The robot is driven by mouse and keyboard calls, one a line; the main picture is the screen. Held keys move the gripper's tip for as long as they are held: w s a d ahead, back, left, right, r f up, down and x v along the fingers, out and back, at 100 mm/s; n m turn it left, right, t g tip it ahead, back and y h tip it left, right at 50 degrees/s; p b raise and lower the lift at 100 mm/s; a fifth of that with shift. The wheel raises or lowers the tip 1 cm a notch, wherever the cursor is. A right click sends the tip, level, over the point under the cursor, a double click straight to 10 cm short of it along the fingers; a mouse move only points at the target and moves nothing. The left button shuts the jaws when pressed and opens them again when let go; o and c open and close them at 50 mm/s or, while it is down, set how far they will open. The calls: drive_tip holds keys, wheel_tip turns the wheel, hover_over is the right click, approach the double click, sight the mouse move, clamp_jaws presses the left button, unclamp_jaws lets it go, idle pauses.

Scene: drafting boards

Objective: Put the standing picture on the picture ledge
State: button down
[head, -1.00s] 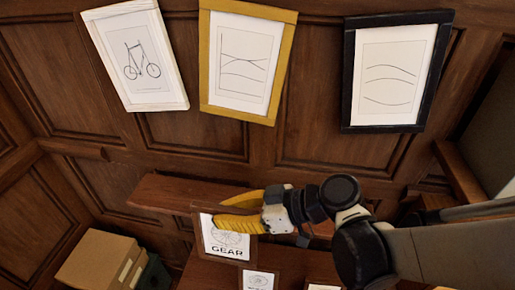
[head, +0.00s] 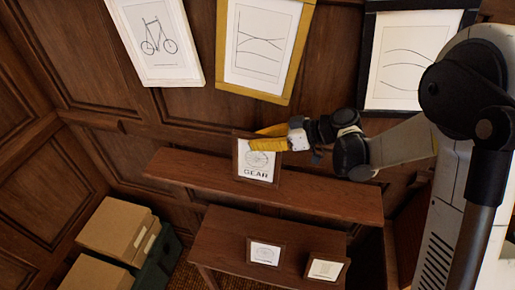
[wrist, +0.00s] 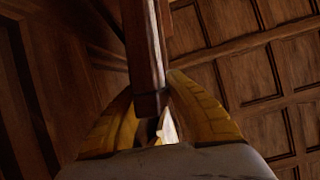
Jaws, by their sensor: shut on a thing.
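The gear picture (head: 257,163), a white sheet in a brown wooden frame with a gear drawing and lettering, is upright in my gripper. My gripper (head: 266,141) has yellow fingers shut on the top part of its frame. In the wrist view the picture (wrist: 144,45) shows edge-on as a brown bar between both yellow fingers (wrist: 155,105). The picture ledge (head: 325,200) is a long brown wooden shelf on the panelled wall. The picture's lower edge overlaps the ledge in the head view; I cannot tell whether it touches.
White-framed (head: 157,42), yellow-framed (head: 264,45) and black-framed (head: 418,58) pictures hang above. Below the ledge, a brown table (head: 222,240) bears two small framed pictures (head: 264,253) (head: 325,268). Cardboard boxes (head: 112,232) stand at lower left. The ledge is bare on both sides of the gear picture.

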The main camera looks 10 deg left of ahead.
sight(257, 151)
wheel_tip(257, 151, down, 4)
drive_tip(key=shift+r, duration=0.25)
drive_tip(key=shift+w+f+p, duration=0.25)
drive_tip(key=shift+f+p, duration=0.1)
drive_tip(key=shift+s, duration=0.15)
drive_tip(key=shift+f+b, duration=0.15)
drive_tip(key=shift+b, duration=0.15)
drive_tip(key=c, duration=1.5)
unclamp_jaws()
drive_tip(key=shift+o, duration=0.2)
